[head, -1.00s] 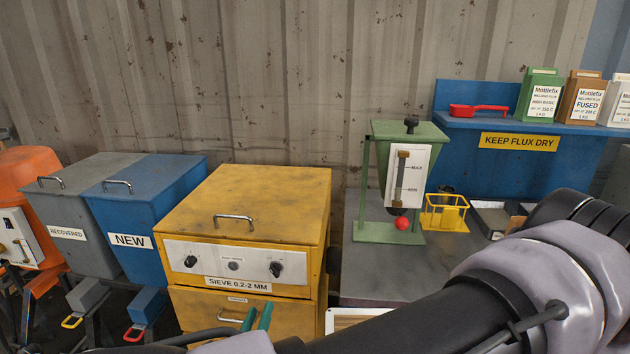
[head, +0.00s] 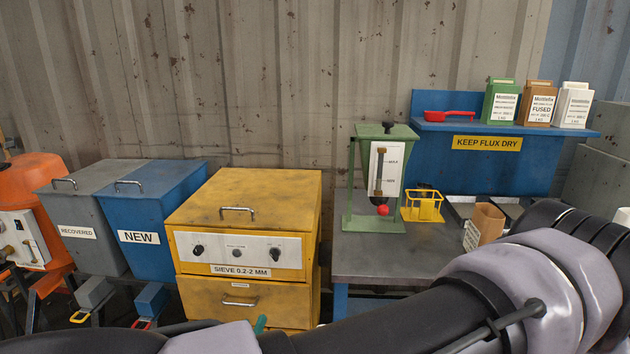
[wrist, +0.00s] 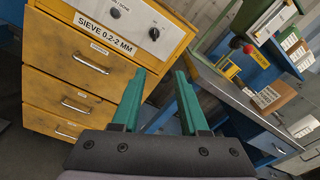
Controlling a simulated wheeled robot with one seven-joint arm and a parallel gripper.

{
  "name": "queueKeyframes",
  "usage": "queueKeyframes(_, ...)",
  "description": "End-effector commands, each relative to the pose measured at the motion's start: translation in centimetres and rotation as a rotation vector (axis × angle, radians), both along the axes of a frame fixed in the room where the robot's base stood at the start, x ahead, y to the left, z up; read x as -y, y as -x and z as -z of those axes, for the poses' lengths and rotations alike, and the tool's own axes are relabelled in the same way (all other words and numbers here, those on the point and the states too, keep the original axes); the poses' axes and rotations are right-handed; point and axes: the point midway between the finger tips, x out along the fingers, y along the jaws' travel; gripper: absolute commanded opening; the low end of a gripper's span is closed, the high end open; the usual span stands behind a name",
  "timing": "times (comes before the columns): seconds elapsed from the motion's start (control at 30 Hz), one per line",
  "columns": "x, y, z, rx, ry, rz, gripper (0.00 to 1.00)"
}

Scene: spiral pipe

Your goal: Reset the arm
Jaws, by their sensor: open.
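My gripper (wrist: 160,100) shows in the wrist view with its two green fingers apart and nothing between them. It is in front of the yellow sieve cabinet (wrist: 62,68) and the grey-topped bench (wrist: 222,92), touching neither as far as I can see. In the head view only a green fingertip (head: 260,324) shows at the bottom, before the yellow cabinet's lower drawers. My arm (head: 400,315) crosses the bottom right of the head view and hides part of the bench front.
The bench (head: 375,262) bears a green dispenser (head: 376,226) with a red ball knob, a yellow holder (head: 422,206) and a brown carton (head: 487,222). A blue shelf (head: 500,165) holds a red scoop (head: 448,115) and flux cartons. Blue (head: 155,210) and grey (head: 85,215) bins stand left.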

Motion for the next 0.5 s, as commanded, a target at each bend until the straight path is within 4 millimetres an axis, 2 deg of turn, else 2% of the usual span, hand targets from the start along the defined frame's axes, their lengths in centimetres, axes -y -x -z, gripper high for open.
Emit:
queueKeyframes(0.27, 1.5, -1.7, -1.8, -0.054, -0.111, 0.138, 0.44)
queueKeyframes(0.5, 4.0, -4.0, -4.5, -0.12, -0.284, 0.35, 0.44)
